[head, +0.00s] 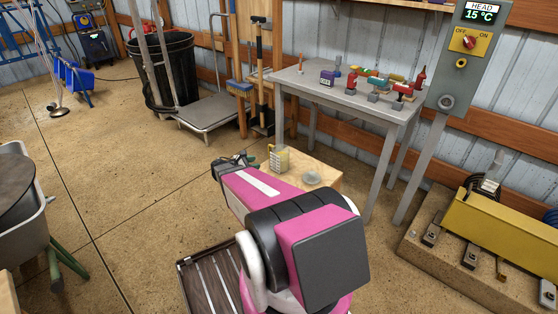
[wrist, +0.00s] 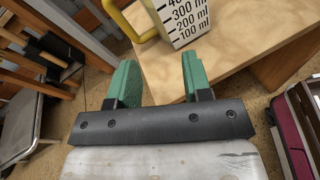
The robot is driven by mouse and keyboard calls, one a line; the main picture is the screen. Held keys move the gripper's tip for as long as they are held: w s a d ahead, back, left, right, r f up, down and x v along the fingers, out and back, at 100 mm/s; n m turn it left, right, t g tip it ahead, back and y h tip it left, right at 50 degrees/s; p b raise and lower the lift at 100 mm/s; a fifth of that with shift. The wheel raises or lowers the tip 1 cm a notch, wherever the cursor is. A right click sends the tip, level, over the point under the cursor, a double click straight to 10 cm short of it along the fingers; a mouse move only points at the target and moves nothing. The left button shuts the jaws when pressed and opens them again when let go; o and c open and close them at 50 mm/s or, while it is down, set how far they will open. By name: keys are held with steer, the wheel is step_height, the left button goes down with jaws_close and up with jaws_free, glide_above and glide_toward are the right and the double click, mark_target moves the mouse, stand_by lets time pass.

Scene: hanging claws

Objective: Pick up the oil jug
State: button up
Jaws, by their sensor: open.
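The oil jug (head: 280,160) is a pale jug with a yellow handle, standing on a low wooden stand (head: 325,183) in the head view. In the wrist view the jug (wrist: 184,22) shows black millilitre marks, and its yellow handle (wrist: 131,18) is at its left. The top of the jug is cut off there. My gripper (wrist: 158,78) has its two green fingers apart with nothing between them. The jug is beyond the fingertips, apart from them. In the head view my gripper (head: 246,162) is beside the jug, partly hidden by my arm.
A round grey object (head: 312,179) lies on the wooden stand, near the jug. A grey table (head: 320,92) with several small tools stands behind. A black bin (head: 165,75) and a flat trolley (head: 212,112) are at the back left. Open floor (head: 130,180) lies left.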

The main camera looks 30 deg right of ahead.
mark_target(269, 150)
steer(key=w+n, duration=0.1)
steer(key=w+d+n+t+h, duration=0.1)
steer(key=w+n+h, duration=0.1)
steer(key=shift+w+d+f+n+t, duration=0.25)
steer(key=shift+w+f+n+t, duration=0.05)
steer(key=shift+t, duration=0.1)
steer(key=d, duration=0.3)
steer(key=w+d, duration=0.1)
steer(key=d, duration=0.1)
steer(key=shift+d, duration=0.2)
steer(key=shift+w+d+r, duration=0.1)
steer(key=shift+w+d, duration=0.1)
steer(key=shift+d, duration=0.6)
steer(key=shift+w+d+r, duration=0.1)
steer(key=shift+w+d, duration=0.15)
steer(key=shift+d, duration=0.6)
steer(key=shift+w+d, duration=0.2)
steer(key=shift+d, duration=0.6)
jaws_close()
